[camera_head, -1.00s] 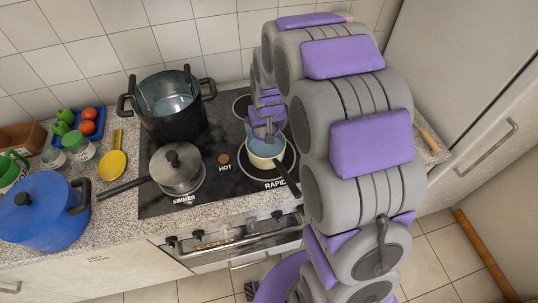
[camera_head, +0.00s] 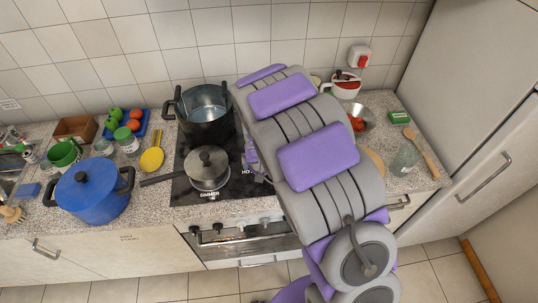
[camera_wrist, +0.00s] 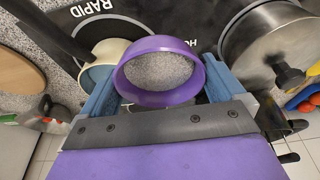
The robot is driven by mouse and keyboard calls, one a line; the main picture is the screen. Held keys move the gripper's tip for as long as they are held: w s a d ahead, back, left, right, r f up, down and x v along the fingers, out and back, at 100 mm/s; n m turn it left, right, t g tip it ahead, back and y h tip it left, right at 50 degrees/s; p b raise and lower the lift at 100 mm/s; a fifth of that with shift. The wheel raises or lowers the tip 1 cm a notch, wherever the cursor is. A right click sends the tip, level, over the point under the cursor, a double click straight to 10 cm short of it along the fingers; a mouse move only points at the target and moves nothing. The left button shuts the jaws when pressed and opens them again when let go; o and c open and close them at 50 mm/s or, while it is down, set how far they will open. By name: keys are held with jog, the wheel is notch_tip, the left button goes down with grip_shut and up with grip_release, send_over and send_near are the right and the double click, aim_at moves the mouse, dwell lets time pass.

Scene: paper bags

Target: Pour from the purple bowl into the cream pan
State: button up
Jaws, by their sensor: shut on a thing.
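In the wrist view my gripper (camera_wrist: 158,82) is shut on the purple bowl (camera_wrist: 160,99), with one blue-grey finger on each side of it. The bowl's round opening faces the camera, and a speckled grey area shows inside its rim; I cannot tell whether that is contents. The cream pan (camera_wrist: 90,75) shows partly behind the bowl to the left, on the black hob near the RAPID label, with its dark handle toward the upper left. The bowl overlaps the pan's edge in this view. In the head view my arm hides the pan, bowl and gripper.
A steel lidded pan (camera_head: 208,168) and a tall black pot (camera_head: 204,112) stand on the hob (camera_head: 182,190). A blue pot (camera_head: 92,195) and yellow spoon (camera_head: 152,159) are to the left. A steel bowl (camera_head: 368,118) and glass jar (camera_head: 404,160) are to the right.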

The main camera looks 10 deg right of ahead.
jog(key=shift+s, duration=0.15)
jog(key=shift+d+r, duration=0.1)
jog(key=shift+d, duration=0.2)
jog(key=w+d+g+y, duration=0.1)
jog(key=w+d+r+y, duration=0.1)
jog(key=shift+w+d+g+p, duration=0.35)
jog(key=shift+w+d+g, duration=0.05)
jog(key=shift+g+y, duration=0.4)
jog(key=shift+y, duration=0.1)
jog(key=shift+r, duration=0.1)
jog(key=shift+w+d, duration=0.2)
jog(key=shift+w, duration=0.1)
jog(key=shift+d, duration=0.2)
jog(key=shift+r+m+g+y, duration=0.1)
jog(key=shift+m+g+y, duration=0.2)
jog(key=shift+g+y, duration=0.15)
